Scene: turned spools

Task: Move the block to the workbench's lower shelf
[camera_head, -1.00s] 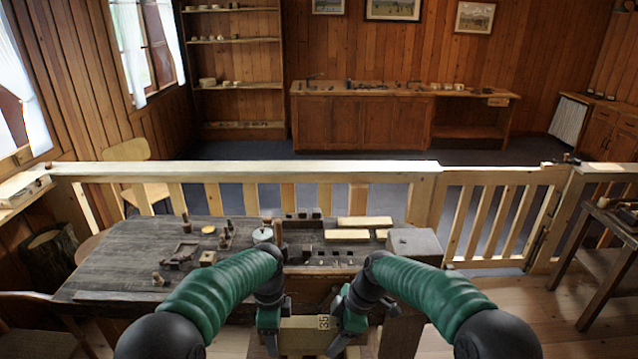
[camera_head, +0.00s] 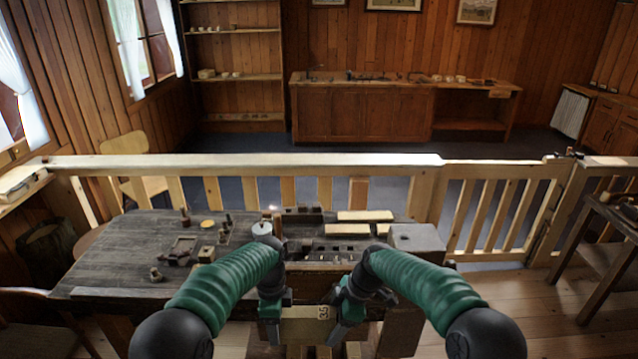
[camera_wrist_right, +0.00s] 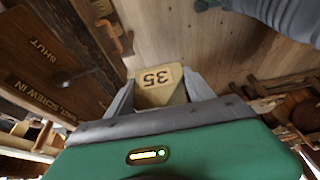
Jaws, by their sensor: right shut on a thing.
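The block (camera_head: 300,328) is pale wood, marked 35, low in the middle of the head view. In the right wrist view the block (camera_wrist_right: 157,88) sits between the two grey fingers of my right gripper (camera_wrist_right: 160,95), which is shut on it. In the head view my right gripper (camera_head: 336,322) is at the block's right end. My left gripper (camera_head: 271,328) is at the block's left end; whether its jaws are closed on it cannot be told. The dark workbench top (camera_head: 115,250) lies just beyond the grippers. Its lower shelf cannot be made out.
Small turned parts, pale bars (camera_head: 365,216) and a grey box (camera_head: 416,240) stand on the workbench. A wooden railing (camera_head: 250,163) runs behind it. A side table (camera_head: 610,212) with a lower board stands at right. Open floor (camera_head: 500,305) lies between.

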